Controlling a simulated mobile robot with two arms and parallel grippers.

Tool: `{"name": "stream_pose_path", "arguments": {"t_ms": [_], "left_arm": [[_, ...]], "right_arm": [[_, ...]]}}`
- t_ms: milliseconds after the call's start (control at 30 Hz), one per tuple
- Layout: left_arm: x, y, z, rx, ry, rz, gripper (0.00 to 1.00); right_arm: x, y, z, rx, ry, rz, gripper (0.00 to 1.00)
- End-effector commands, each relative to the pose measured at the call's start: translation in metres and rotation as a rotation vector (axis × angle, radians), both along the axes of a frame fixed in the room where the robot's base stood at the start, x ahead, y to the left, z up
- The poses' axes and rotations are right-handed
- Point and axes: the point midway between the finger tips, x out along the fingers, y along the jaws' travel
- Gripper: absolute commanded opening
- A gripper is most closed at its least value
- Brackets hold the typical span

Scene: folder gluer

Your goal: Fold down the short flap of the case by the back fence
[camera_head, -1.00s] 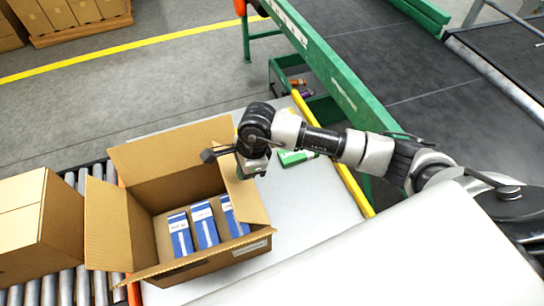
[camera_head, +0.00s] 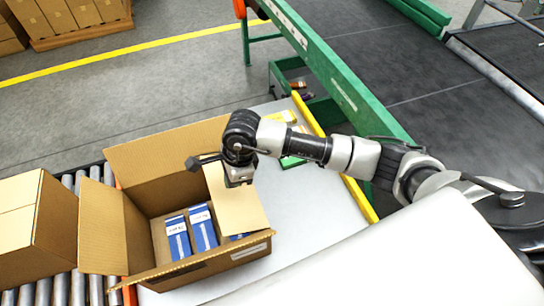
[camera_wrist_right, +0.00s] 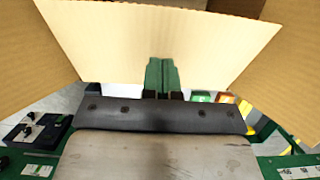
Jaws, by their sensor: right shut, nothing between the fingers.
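The open cardboard case (camera_head: 215,263) stands on the left of the pale table with blue-and-white cartons (camera_head: 203,228) inside. Its right-hand flap (camera_head: 236,203) leans inward over the opening and hides most of the rightmost carton. The other flaps stand up or splay outward. My right gripper (camera_head: 238,180) is shut and empty at the outer side of that flap, near its far end. In the wrist view its green fingers (camera_wrist_right: 162,78) are together against or very close to the flap's tan face (camera_wrist_right: 150,40); contact is not clear. My left gripper is not in view.
A closed carton (camera_head: 40,225) sits on the rollers (camera_head: 62,288) left of the case. A yellow rail (camera_head: 358,192) and a green beam (camera_head: 345,95) run along the table's far right. The table (camera_head: 310,215) right of the case is mostly clear.

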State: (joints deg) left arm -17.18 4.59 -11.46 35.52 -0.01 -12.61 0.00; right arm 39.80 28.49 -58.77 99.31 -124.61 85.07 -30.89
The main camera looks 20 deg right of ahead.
Motion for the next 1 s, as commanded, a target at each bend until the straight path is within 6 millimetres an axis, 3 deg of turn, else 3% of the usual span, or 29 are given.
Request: {"name": "stream_pose_path", "arguments": {"t_ms": [100,467,733,1000], "left_arm": [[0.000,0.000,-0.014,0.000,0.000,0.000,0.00],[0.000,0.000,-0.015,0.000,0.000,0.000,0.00],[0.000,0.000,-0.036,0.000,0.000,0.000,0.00],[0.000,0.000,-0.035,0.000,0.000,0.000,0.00]], "right_arm": [[0.001,0.011,-0.012,0.001,0.000,0.001,0.00],[0.001,0.015,-0.013,0.000,0.000,0.000,0.00],[0.002,0.026,-0.031,0.000,-0.001,0.000,0.00],[0.002,0.028,-0.030,0.000,0.000,0.000,0.00]]}}
